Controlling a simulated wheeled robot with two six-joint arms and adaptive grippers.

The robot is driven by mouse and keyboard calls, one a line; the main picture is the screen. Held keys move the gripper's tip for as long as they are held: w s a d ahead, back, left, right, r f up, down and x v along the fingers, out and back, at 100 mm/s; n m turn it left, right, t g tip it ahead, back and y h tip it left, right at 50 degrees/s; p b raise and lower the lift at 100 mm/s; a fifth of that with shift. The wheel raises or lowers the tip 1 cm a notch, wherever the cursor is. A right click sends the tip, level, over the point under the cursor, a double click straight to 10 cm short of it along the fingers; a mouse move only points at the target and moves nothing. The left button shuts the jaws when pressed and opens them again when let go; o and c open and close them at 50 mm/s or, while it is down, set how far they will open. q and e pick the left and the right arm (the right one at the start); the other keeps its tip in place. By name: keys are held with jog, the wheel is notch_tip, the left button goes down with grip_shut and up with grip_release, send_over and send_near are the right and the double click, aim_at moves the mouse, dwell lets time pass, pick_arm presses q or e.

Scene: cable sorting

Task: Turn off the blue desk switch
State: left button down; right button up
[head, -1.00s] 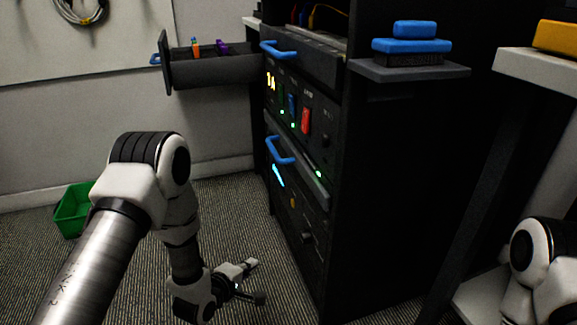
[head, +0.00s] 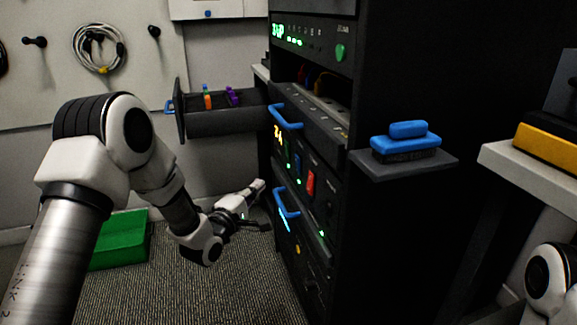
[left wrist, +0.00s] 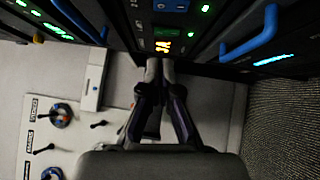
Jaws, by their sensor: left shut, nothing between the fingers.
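The blue switch (head: 298,163) is a small rocker on the dark rack's front panel, between a green switch (head: 287,149) and a red switch (head: 310,183). Part of the blue switch also shows at the top edge of the left wrist view (left wrist: 170,5). My left gripper (head: 260,188) is in front of the rack, left of and lower than the switch in the head view, and apart from it. In the left wrist view its fingers (left wrist: 160,68) are shut with nothing between them, pointing at the panel near a lit yellow display (left wrist: 162,47). My right gripper is out of view.
Blue handles stick out of the rack above (head: 286,116) and below (head: 287,202) the switch panel. An open drawer (head: 228,122) juts out on the left. A green bin (head: 120,240) stands on the floor. A small shelf with a blue-topped item (head: 405,138) is on the right.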

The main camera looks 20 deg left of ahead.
pick_arm(q)
jog(key=b, duration=0.3)
send_near(297, 165)
jog(key=w+a, duration=0.3)
jog(key=w, duration=0.1)
jog(key=w+d+r+b, duration=0.2)
jog(key=w+d, duration=0.1)
jog(key=shift+d, duration=0.1)
